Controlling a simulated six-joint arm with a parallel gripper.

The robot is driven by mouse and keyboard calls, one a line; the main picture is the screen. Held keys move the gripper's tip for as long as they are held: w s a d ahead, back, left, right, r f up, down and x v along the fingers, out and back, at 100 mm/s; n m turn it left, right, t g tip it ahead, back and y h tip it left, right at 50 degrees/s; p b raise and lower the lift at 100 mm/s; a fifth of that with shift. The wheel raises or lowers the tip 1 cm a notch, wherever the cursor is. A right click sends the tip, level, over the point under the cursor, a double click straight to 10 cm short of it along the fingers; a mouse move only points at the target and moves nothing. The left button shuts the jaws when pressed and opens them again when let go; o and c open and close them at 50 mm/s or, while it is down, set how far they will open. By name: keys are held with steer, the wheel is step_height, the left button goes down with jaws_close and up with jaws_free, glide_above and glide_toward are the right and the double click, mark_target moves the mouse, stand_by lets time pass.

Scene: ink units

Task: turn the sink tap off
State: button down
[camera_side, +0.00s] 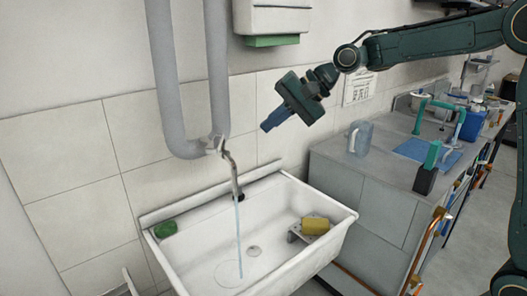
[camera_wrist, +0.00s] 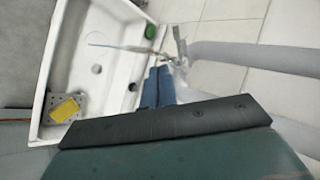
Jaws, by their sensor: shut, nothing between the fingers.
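The sink tap (camera_side: 230,170) hangs from the wall pipework over the white sink (camera_side: 340,232). A thin blue stream of water (camera_side: 239,235) runs from its spout down into the basin. In the wrist view the tap (camera_wrist: 178,50) is just beyond my fingertips, with the stream (camera_wrist: 115,47) running off to the left. My gripper (camera_side: 266,127) is shut and empty. In the side view it is above and to the right of the tap, apart from it. Its blue fingers also show closed together in the wrist view (camera_wrist: 158,75).
Thick grey pipes (camera_side: 220,70) rise beside the tap. A yellow sponge (camera_side: 315,226) sits on a rack at the sink's right side, and a green item (camera_side: 166,229) lies at its left corner. A clear jug (camera_side: 360,137) stands on the counter at the right.

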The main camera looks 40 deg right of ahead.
mark_target(210, 145)
steer(key=w+a+f, duration=0.5)
steer(key=w+a, duration=0.1)
steer(key=shift+w+a, duration=0.4)
steer(key=shift+a+m, duration=0.2)
steer(key=shift+m, duration=0.1)
stand_by(0.4)
steer(key=a+m+t+h, duration=0.1)
steer(key=a+m+h, duration=0.1)
steer(key=m, duration=0.1)
steer(key=shift+w+a+t, duration=0.1)
steer(key=shift+w+t, duration=0.2)
steer(key=shift+t, duration=0.1)
steer(key=a+m+h, duration=0.1)
steer(key=m, duration=0.1)
steer(key=w+m+t+h, duration=0.1)
steer(key=h, duration=0.1)
steer(key=shift+w+a+f+m, duration=0.1)
steer(key=shift+w+a+m, duration=0.1)
steer(key=shift+a+m, duration=0.2)
steer(key=shift+d, duration=0.4)
